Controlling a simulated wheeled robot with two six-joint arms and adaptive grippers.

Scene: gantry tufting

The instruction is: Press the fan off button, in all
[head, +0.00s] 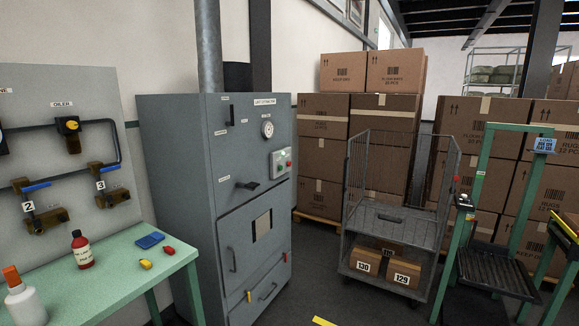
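A tall grey cabinet (176,140) stands left of centre, with a pipe rising from its top. On its front, at the upper right, is a pale control box (280,154) with a green button (281,164) and a red button (289,164). The lettering on the box is too small to read, so I cannot tell which button is marked fan off. A round gauge (267,128) sits above and left of the box. Neither of my grippers is in view.
A green bench (110,262) with bottles and small items stands at the left, close to the cabinet. A wire cart (393,220) with boxes and a green-framed scale (490,270) stand at the right. Some dark floor is free in front of the cabinet.

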